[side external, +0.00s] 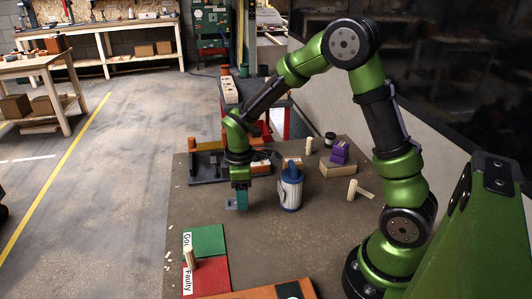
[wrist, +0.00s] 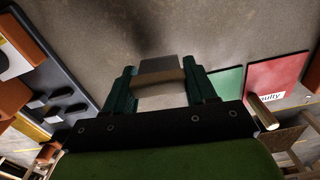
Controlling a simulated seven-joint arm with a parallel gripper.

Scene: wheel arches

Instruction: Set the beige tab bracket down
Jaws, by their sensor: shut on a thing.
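The beige tab bracket (wrist: 160,68) is between the two fingers of my gripper (wrist: 161,88) in the wrist view, a pale flat piece with a raised edge across it. The gripper is shut on it. In the side external view my gripper (side external: 241,205) points straight down over the grey table, left of the blue and white bottle. The bracket is too small and too covered by the fingers to make out there, and I cannot tell whether it touches the table.
The blue and white bottle (side external: 290,188) is close right of the gripper. A dark rack (side external: 207,168) lies behind. Bare table (side external: 285,240) is in front.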

